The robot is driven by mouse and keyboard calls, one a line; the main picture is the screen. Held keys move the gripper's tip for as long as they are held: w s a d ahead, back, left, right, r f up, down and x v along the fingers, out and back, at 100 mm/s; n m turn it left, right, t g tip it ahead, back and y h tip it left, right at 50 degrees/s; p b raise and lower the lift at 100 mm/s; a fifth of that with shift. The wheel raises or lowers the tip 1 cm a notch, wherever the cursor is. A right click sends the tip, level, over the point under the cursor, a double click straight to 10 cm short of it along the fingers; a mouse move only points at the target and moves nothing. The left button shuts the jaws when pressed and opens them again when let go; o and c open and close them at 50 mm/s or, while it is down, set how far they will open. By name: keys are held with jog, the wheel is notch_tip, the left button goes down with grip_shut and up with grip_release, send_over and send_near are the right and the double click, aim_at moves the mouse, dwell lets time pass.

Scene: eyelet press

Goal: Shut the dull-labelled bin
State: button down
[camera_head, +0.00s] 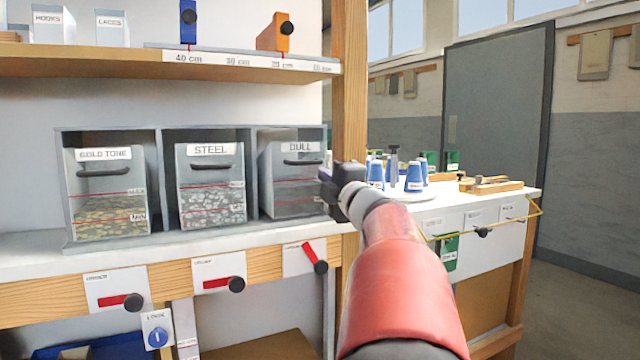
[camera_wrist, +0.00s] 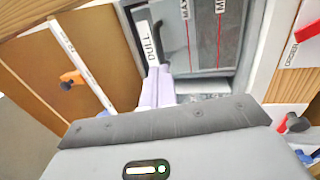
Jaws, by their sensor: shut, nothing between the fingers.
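The dull-labelled bin (camera_head: 292,190) is the rightmost of the three bins in the grey rack. It has a black handle (camera_head: 302,161) and two red lines across its front. How far it stands out is hard to tell. My gripper (camera_head: 325,178) is shut and empty at the bin's right edge, covering part of that side. In the wrist view, the fingertips (camera_wrist: 158,74) overlap the bin's front (camera_wrist: 203,38) beside its DULL label (camera_wrist: 149,42). I cannot tell whether they touch it. Below the bin, a red lever (camera_head: 313,256) with a black knob is slanted.
The gold-tone bin (camera_head: 108,200) and steel bin (camera_head: 210,188) stand to the left, with levers (camera_head: 225,283) below. A wooden post (camera_head: 349,80) rises close to my gripper. A shelf (camera_head: 120,62) runs above. Blue cups (camera_head: 414,178) stand on the right-hand bench.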

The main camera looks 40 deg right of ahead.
aim_at(310, 163)
jog(key=x, duration=0.5)
jog(key=shift+w+d+r+p, duration=0.1)
jog(key=shift+w+r+p, duration=0.05)
jog(key=shift+w+p, duration=0.25)
